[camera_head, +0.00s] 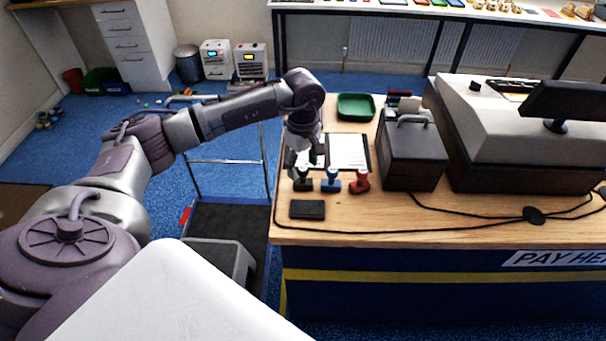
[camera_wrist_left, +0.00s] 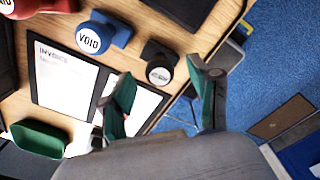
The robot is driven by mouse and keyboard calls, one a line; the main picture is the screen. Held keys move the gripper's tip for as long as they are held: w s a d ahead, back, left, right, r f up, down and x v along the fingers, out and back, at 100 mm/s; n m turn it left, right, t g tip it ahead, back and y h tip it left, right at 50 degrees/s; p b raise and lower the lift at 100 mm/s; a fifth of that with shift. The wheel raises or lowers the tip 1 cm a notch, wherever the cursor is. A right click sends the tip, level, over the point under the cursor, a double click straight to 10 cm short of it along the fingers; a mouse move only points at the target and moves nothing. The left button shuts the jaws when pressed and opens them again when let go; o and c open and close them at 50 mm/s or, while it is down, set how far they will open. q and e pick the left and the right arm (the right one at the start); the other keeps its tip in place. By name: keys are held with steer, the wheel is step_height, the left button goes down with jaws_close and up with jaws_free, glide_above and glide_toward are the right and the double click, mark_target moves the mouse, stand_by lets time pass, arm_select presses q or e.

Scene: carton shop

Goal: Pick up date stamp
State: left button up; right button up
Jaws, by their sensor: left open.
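Three stamps stand upright in a row on the wooden counter: a black one (camera_head: 303,184), a blue one (camera_head: 331,182) and a red one (camera_head: 360,182). In the left wrist view the black stamp (camera_wrist_left: 160,72) has a pale round label too small to read clearly; the blue stamp (camera_wrist_left: 92,37) reads VOID. No label clearly says date. My left gripper (camera_head: 303,163) points down just above the black stamp. In the left wrist view its open fingers (camera_wrist_left: 158,78) sit on either side of that stamp, with no visible grip. My right gripper is out of view.
A black pad (camera_head: 307,209) lies in front of the stamps. An invoice board (camera_head: 348,152) lies behind them, with a green tray (camera_head: 356,107) beyond. A dark box (camera_head: 413,157) stands right of the red stamp. Cables cross the counter's front.

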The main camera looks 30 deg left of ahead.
arm_select(q)
step_height(320, 180, down, 2)
steer(key=shift+f, duration=0.2)
steer(key=shift+c, duration=1.4)
jaws_close()
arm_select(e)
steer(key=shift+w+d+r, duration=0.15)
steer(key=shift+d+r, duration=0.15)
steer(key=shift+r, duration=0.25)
arm_select(q)
steer(key=shift+r, duration=0.1)
